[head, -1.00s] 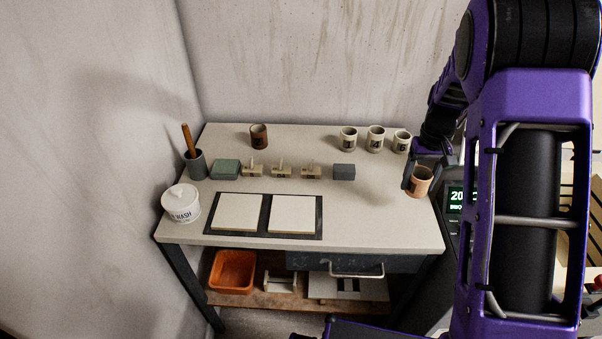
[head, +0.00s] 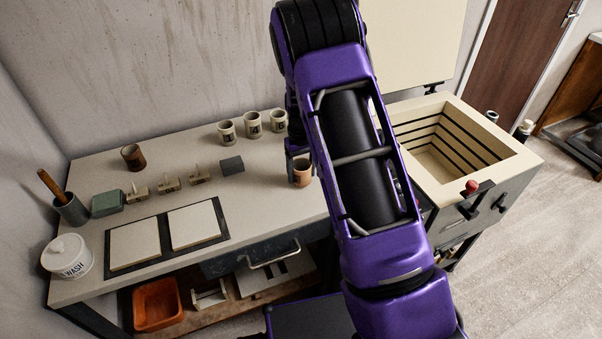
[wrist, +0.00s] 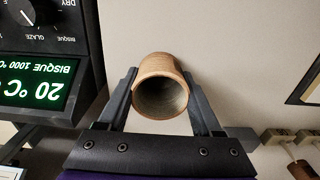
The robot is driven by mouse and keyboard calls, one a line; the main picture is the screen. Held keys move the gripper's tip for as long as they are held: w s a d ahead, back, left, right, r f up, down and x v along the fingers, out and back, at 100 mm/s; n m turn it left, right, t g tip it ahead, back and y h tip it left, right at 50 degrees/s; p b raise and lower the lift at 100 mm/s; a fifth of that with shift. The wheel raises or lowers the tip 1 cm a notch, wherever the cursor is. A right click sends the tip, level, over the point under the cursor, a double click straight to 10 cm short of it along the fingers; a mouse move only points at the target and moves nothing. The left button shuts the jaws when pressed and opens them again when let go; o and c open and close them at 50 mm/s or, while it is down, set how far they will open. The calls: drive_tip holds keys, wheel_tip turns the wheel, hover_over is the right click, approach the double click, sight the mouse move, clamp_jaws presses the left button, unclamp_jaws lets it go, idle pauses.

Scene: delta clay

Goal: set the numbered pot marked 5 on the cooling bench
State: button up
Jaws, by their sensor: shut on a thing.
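My gripper (head: 299,158) is shut on an orange-tan pot (head: 301,174) at the right end of the worktable, partly hidden by my arm. In the wrist view the held pot (wrist: 161,85) sits between both fingers, its round open mouth facing the camera. No number on it can be read now, and I cannot tell whether it touches the tabletop. Three pale pots with dark marks (head: 227,132), (head: 254,125), (head: 279,121) stand at the back; the middle one seems to read 4. A red-brown pot (head: 133,157) stands farther left. I cannot identify a cooling bench.
The worktable (head: 270,200) holds two pale tiles (head: 135,245), small stamps (head: 168,184), a grey block (head: 232,165) and a white wash tub (head: 67,257). An open, empty kiln (head: 520,160) stands right of it. A lit kiln display (wrist: 42,88) shows close by in the wrist view.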

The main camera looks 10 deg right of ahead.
drive_tip(key=shift+f, duration=0.4)
drive_tip(key=shift+f, duration=0.1)
drive_tip(key=shift+f, duration=0.15)
drive_tip(key=o, duration=1.4)
wheel_tip(320, 180, up, 12)
drive_tip(key=shift+r, duration=0.25)
